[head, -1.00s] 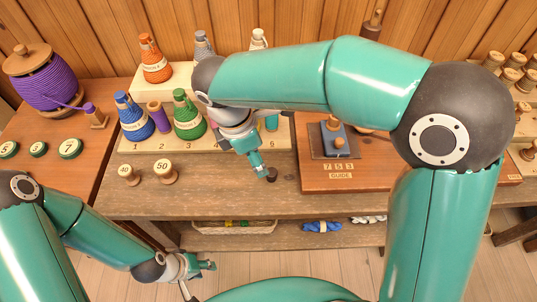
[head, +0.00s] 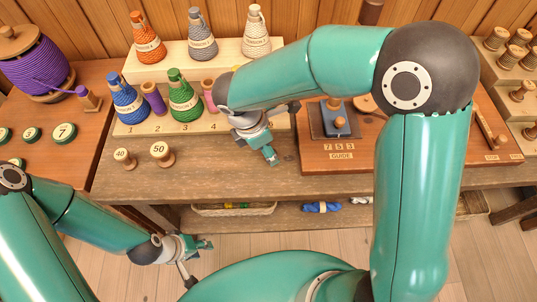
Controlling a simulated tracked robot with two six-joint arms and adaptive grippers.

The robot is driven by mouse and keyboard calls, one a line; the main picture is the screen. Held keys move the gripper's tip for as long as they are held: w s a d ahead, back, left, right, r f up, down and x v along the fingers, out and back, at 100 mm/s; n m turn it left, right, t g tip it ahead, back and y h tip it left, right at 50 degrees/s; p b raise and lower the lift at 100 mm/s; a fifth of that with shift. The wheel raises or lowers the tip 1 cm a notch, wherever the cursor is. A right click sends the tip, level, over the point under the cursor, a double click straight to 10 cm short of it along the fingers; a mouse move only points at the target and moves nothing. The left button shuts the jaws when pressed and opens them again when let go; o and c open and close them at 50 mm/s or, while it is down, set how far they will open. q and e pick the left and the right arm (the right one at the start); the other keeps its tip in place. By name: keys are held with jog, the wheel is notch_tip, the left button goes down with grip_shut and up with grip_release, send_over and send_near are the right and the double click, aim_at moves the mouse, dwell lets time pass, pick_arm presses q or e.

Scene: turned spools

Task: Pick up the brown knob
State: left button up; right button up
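No brown knob shows clearly. The spot on the bench where a small dark brown piece showed earlier is now covered by my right gripper (head: 270,157). This gripper points down over the bench at the centre, its teal fingertips low near the wood. The view does not show what lies between or under them. My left gripper (head: 207,243) is at the lower left, in front of the bench and below its top. Its teal fingers look apart and empty.
Two small wooden spools marked 40 (head: 124,158) and 50 (head: 162,154) stand left of my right gripper. A numbered step with thread cones (head: 185,95) stands behind. A reddish guide board (head: 345,162) lies to the right. The bench front between is clear.

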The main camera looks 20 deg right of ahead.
jog(key=x, duration=0.5)
jog(key=shift+w, duration=0.3)
jog(key=shift+c, duration=0.3)
jog(key=c, duration=0.9)
